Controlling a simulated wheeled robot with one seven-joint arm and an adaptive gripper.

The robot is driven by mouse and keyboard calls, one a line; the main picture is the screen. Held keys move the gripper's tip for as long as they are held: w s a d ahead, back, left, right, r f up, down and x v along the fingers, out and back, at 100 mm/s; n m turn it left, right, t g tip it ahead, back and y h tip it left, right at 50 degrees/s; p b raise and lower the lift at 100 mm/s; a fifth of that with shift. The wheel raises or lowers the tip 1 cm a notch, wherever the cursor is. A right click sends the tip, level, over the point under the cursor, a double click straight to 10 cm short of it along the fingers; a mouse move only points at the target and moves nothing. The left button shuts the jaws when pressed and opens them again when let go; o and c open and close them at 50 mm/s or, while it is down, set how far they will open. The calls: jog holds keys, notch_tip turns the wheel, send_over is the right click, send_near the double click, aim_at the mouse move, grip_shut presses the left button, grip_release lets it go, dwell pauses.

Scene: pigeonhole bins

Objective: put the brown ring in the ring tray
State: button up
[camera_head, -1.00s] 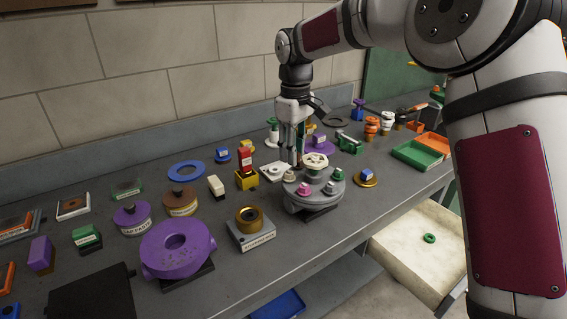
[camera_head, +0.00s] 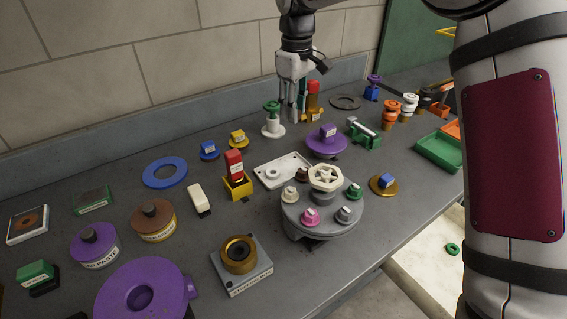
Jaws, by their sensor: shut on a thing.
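My gripper (camera_head: 292,119) points down over the back of the bench, beside a green-topped white stand (camera_head: 272,122). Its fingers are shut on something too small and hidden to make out. I cannot pick out a loose brown ring for certain. A white rectangular tray (camera_head: 264,181) with a round raised piece lies in front of the gripper, behind the grey turret; I cannot confirm that it is the ring tray. A white-framed square (camera_head: 14,239) at the far left shows a brown ring-like shape inside.
The grey turret (camera_head: 322,218) with coloured knobs and a cream handwheel stands in front of the tray. A yellow holder with a red block (camera_head: 235,165) is left of it. A purple disc (camera_head: 326,146) and a dark flat ring (camera_head: 345,102) lie to the right.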

jog(key=shift+w, duration=0.3)
jog(key=shift+w+f, duration=0.15)
jog(key=shift+f, duration=0.55)
send_over(293, 167)
notch_tip(293, 167, down, 5)
jog(key=shift+f, duration=5.25)
jog(key=shift+f, duration=0.1)
jog(key=o, duration=0.6)
jog(key=shift+f, duration=0.1)
jog(key=shift+c, duration=0.2)
jog(key=shift+o, duration=0.5)
